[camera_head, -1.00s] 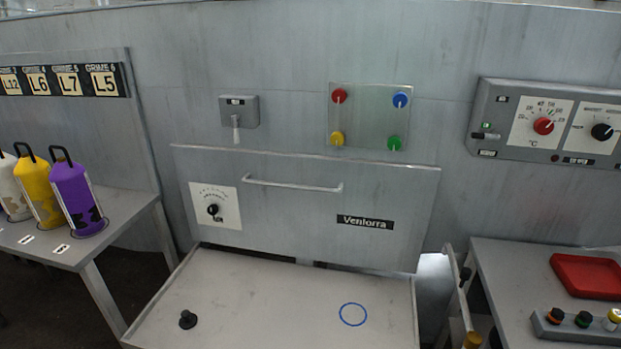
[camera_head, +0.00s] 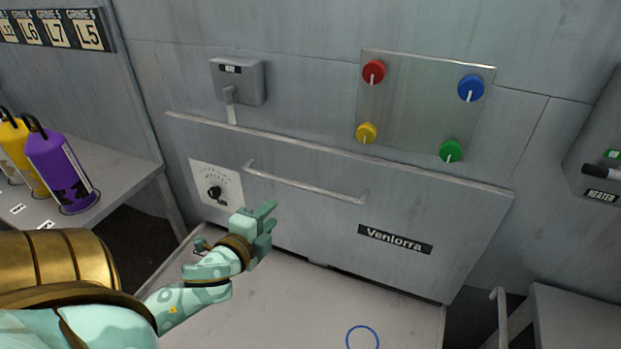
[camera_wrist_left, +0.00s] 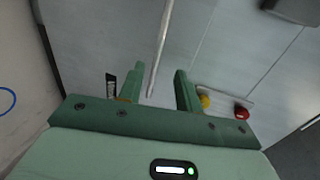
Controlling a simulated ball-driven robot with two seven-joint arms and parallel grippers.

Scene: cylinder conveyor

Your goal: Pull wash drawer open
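The wash drawer (camera_head: 300,230) is a grey metal front with a "Venlorra" label and a small dial at its left. Its long bar handle (camera_head: 305,187) runs across the upper part. My left gripper (camera_head: 268,212) is in front of the drawer, just below the handle's left end in the head view. In the left wrist view my left gripper (camera_wrist_left: 158,85) has its two green fingers wide apart, with the handle (camera_wrist_left: 161,45) showing between and beyond them. The fingers hold nothing. My right gripper is not in view.
A pale tray surface with a blue ring (camera_head: 362,338) lies below the drawer. A panel (camera_head: 425,105) with coloured knobs and a grey lever box (camera_head: 238,82) are on the wall above. A purple bottle (camera_head: 60,172) stands on the left table.

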